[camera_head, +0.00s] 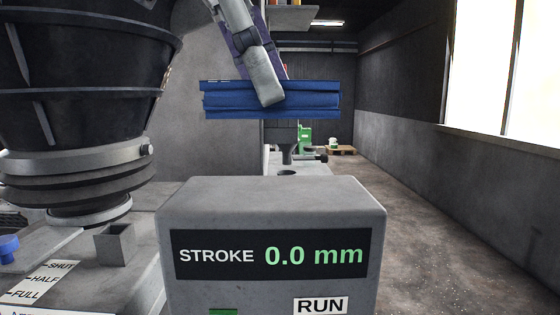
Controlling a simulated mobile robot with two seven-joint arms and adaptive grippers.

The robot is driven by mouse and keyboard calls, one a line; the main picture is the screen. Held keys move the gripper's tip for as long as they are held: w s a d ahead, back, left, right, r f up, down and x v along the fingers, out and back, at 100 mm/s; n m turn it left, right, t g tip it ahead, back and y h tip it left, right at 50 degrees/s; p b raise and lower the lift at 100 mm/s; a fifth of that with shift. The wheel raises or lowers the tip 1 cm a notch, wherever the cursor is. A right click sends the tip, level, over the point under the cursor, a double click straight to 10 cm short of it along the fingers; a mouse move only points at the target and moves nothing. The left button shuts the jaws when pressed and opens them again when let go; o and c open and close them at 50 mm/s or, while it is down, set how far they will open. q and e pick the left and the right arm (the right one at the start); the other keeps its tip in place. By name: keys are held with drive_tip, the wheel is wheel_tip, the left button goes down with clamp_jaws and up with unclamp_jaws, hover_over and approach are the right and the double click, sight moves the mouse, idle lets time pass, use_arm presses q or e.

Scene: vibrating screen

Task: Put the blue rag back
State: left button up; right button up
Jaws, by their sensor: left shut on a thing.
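The blue rag (318,100) is a folded, wide strip held in the air at the upper middle of the head view. It looks roughly level. My left gripper (271,102) comes down from above and is shut on the rag near its middle, with a grey finger lying over the front face. The far side of the rag and the other finger are hidden. My right gripper is not in view.
A grey display box (270,206) reading "STROKE 0.0 mm" stands in front, below the rag. A large black and grey machine (75,90) fills the left. A small open grey box (115,244) and a SHUT/HALF/FULL scale (42,280) lie beneath it. Open floor (440,235) is at right.

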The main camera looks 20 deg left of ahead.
use_arm(q)
wheel_tip(320, 180, down, 7)
drive_tip(key=shift+f, duration=0.15)
drive_tip(key=o, duration=1)
drive_tip(key=shift+o, duration=0.2)
drive_tip(key=v, duration=1.2)
